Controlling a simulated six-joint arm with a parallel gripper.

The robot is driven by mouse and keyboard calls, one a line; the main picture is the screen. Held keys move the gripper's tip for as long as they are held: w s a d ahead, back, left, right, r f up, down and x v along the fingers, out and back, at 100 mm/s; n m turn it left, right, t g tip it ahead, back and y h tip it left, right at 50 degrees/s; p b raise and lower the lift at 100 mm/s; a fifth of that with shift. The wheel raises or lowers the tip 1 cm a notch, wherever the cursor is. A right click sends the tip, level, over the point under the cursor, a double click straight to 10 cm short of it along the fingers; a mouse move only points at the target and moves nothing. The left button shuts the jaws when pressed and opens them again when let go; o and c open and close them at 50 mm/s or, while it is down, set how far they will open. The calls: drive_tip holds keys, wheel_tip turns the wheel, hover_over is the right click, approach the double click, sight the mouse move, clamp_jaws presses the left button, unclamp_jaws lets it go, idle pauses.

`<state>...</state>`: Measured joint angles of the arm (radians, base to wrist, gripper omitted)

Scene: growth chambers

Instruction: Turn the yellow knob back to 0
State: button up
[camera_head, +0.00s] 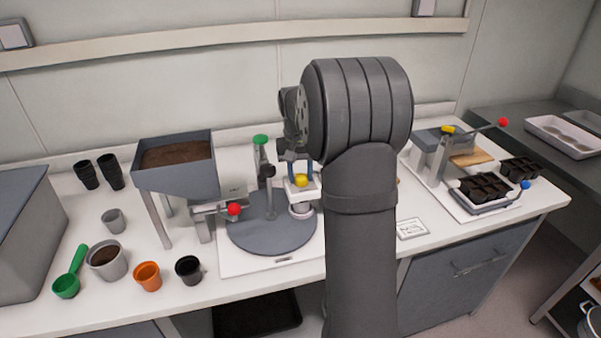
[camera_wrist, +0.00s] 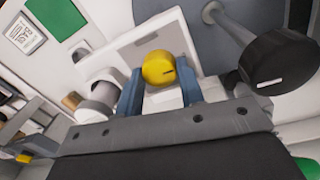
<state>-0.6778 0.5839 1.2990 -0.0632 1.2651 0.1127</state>
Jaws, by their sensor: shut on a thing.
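The yellow knob (camera_head: 301,181) is on a white block beside the round grey turntable. My gripper (camera_head: 303,172) reaches down to the knob from above. In the wrist view the blue fingers of my gripper (camera_wrist: 160,74) stand on either side of the knob and are shut on it. My forearm hides part of the bench to the right of the knob in the head view.
A black knob (camera_wrist: 283,62) with a white mark sits close by on a post. The grey turntable (camera_head: 255,238) lies below. A soil hopper (camera_head: 176,188) with a red-knobbed lever (camera_head: 233,209) stands left. Pots and a green scoop (camera_head: 68,283) are at front left; a seed-tray press (camera_head: 432,160) is right.

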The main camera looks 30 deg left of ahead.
sight(297, 176)
idle(0.5)
drive_tip(key=o, duration=1)
wheel_tip(297, 176, up, 17)
drive_tip(key=shift+s+a+r, duration=0.2)
drive_tip(key=shift+s+a, duration=0.1)
drive_tip(key=shift+a, duration=0.15)
drive_tip(key=shift+f, duration=0.15)
drive_tip(key=f, duration=1.1)
drive_tip(key=d+f, duration=0.1)
drive_tip(key=f, duration=0.5)
drive_tip(key=shift+w+f, duration=0.1)
drive_tip(key=shift+w, duration=0.2)
